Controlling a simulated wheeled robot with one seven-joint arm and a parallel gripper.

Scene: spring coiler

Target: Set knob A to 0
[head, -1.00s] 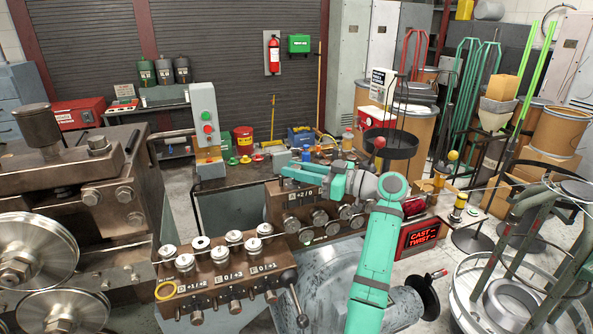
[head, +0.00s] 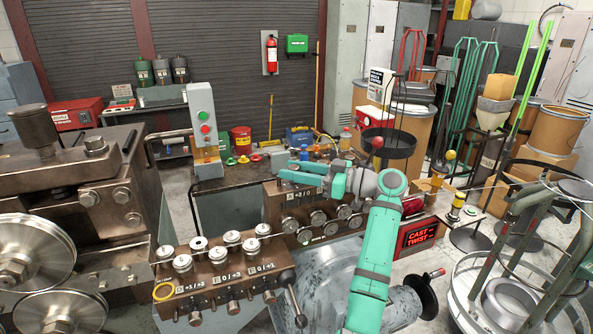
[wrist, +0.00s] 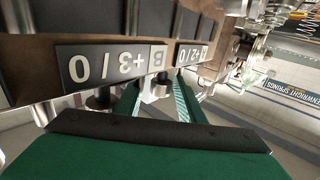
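The plate for knob A (head: 305,194) reads +2/0 in the head view, on the brown block behind the front knob block. My gripper (head: 284,170), teal, is over the top edge of that block and partly covers it. In the wrist view the plates are upside down: the A plate (wrist: 192,56) is partly cut off by the block's parts, and a B plate (wrist: 112,66) reads +3/0. My green fingers (wrist: 155,88) stand apart under these plates. A small dark peg shows between them; I cannot tell whether it is knob A or whether they touch it.
Several round metal knobs (head: 318,217) line the brown block. The front knob block (head: 215,283) carries more knobs and a black-handled lever (head: 287,278). A cluttered bench (head: 235,178) lies behind.

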